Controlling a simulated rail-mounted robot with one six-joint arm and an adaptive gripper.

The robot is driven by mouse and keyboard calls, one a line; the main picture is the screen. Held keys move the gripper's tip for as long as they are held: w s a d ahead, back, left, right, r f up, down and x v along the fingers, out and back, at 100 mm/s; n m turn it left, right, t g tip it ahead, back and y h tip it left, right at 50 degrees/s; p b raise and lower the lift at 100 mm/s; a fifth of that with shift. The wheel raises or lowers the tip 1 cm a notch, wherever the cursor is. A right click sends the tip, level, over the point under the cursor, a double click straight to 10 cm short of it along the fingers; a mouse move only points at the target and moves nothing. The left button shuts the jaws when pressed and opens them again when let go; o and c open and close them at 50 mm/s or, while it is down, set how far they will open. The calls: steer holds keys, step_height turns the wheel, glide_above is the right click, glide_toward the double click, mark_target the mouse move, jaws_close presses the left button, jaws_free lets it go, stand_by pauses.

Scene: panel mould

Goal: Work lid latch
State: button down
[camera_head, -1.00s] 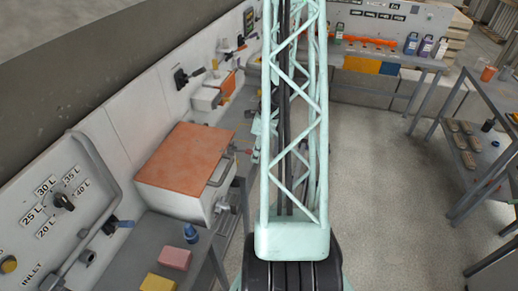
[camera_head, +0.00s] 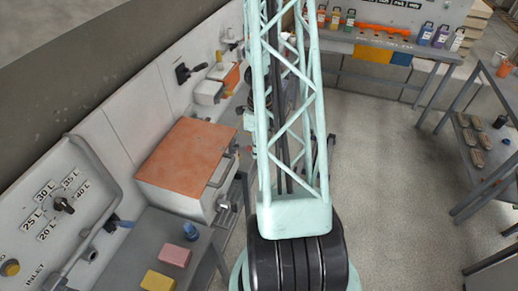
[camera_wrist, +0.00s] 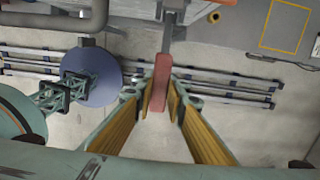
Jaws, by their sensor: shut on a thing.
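My gripper (camera_wrist: 162,92) is shut on a red grip (camera_wrist: 160,80) on a grey bar, in the wrist view. The yellow pads lie on either side of the red grip. The bar runs up to a grey fitting at the top of the view. In the head view, a white box with an orange-brown lid (camera_head: 187,150) stands at left, its lid down. A bar handle (camera_head: 221,172) and a metal latch part (camera_head: 224,204) show on its right side. My arm hides my gripper there, so I cannot tell for certain which part the red grip belongs to.
A panel with a dial (camera_head: 63,205) is at left. Shelves (camera_head: 480,135) stand at right; the floor between is clear.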

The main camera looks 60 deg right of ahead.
stand_by(0.3)
steer(key=c, duration=2.6)
jaws_free()
steer(key=shift+o, duration=0.2)
